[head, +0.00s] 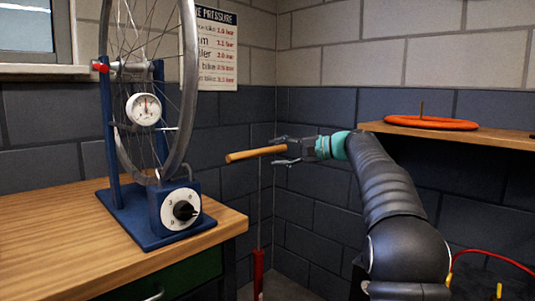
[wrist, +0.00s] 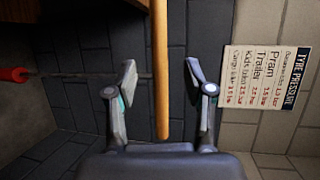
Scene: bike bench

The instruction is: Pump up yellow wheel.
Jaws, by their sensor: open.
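A pump's wooden handle (head: 256,154) sits atop a thin upright rod (head: 260,205). Its red barrel (head: 258,264) stands near the floor. My gripper (head: 281,151) is open at the handle's right end. In the wrist view, the handle (wrist: 161,65) runs between the spread fingers with gaps on both sides. A grey-rimmed spoked wheel (head: 191,75) stands in a blue stand (head: 112,150). I see no yellow on it. A white round gauge (head: 144,109) is at the wheel. A white dial with a black knob (head: 182,210) is on the stand's front box; its setting is too small to read.
The wooden bench (head: 50,230) is left, its corner near the pump. A tyre pressure poster (head: 217,50) hangs behind. An orange ring (head: 430,122) lies on a right-hand shelf (head: 500,138). A red hose (head: 490,254) shows lower right.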

